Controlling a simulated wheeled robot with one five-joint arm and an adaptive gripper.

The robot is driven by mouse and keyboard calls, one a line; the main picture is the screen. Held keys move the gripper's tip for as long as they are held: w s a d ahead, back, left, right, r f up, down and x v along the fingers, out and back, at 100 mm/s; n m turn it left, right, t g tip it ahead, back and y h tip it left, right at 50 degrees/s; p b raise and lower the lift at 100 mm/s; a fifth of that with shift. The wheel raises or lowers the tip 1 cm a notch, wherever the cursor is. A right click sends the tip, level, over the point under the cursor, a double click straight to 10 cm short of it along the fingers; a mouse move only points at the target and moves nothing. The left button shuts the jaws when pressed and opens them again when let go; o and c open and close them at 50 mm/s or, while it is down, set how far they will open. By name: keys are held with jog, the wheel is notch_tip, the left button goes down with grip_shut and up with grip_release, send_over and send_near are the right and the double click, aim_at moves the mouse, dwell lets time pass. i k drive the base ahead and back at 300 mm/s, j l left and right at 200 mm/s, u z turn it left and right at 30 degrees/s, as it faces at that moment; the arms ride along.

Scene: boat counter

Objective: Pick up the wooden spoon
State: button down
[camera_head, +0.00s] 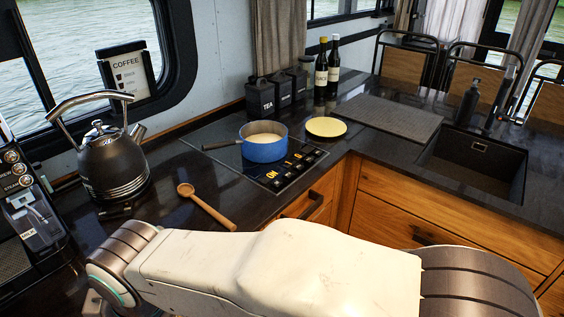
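The wooden spoon (208,208) lies on the dark counter between the kettle and the hob. Its round bowl points to the back left and its handle runs towards the front right, close to the counter's front edge. My white arm crosses the bottom of the view in front of it. The near tip of the handle comes close to the arm's outline in the picture. My gripper is not in view, so I cannot see its state or where it is relative to the spoon.
A black kettle (112,165) stands left of the spoon, and a coffee machine (35,220) is at the far left. A blue pot (263,148) sits on the hob (225,158). A yellow plate (326,127), canisters, bottles and a sink (475,165) are further right.

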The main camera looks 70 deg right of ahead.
aim_at(184, 189)
jog(key=z, duration=1.4)
